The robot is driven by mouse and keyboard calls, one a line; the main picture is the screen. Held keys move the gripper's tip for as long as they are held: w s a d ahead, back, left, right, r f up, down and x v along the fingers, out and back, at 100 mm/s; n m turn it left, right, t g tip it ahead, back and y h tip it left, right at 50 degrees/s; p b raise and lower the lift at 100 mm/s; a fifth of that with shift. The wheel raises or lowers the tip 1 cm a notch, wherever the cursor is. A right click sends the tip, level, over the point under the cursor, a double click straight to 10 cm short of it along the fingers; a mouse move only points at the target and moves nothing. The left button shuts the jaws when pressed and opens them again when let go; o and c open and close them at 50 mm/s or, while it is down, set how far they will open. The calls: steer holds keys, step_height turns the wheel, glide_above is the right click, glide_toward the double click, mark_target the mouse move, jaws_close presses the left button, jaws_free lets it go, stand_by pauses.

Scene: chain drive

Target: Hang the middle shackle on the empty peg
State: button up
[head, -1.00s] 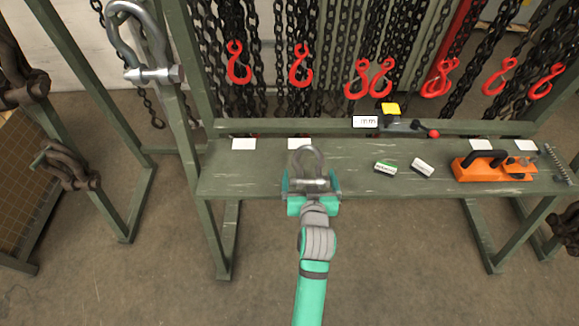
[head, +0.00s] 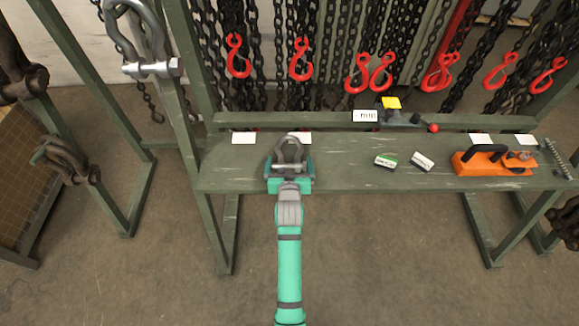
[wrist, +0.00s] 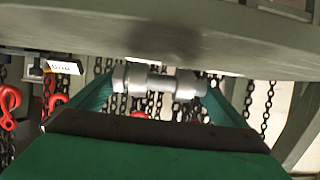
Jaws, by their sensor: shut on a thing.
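My gripper (head: 289,168) is shut on a grey metal shackle (head: 290,149) over the front part of the green bench shelf. In the wrist view the shackle's silver pin (wrist: 160,82) lies crosswise between the green fingers. A large silver shackle (head: 146,40) hangs on the green frame at the upper left, apart from my gripper. Dark, rusty shackles (head: 65,160) hang on the posts at the far left. I cannot make out an empty peg in these views.
The green shelf (head: 340,150) carries white labels, two small boxes (head: 386,160) and an orange tool (head: 490,162) at the right. Black chains with red hooks (head: 300,62) hang behind it. An upright post (head: 185,110) stands left of my gripper.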

steer(key=shift+f, duration=1.05)
steer(key=shift+f, duration=0.15)
steer(key=o, duration=1.5)
steer(key=shift+f, duration=0.15)
steer(key=shift+s, duration=0.1)
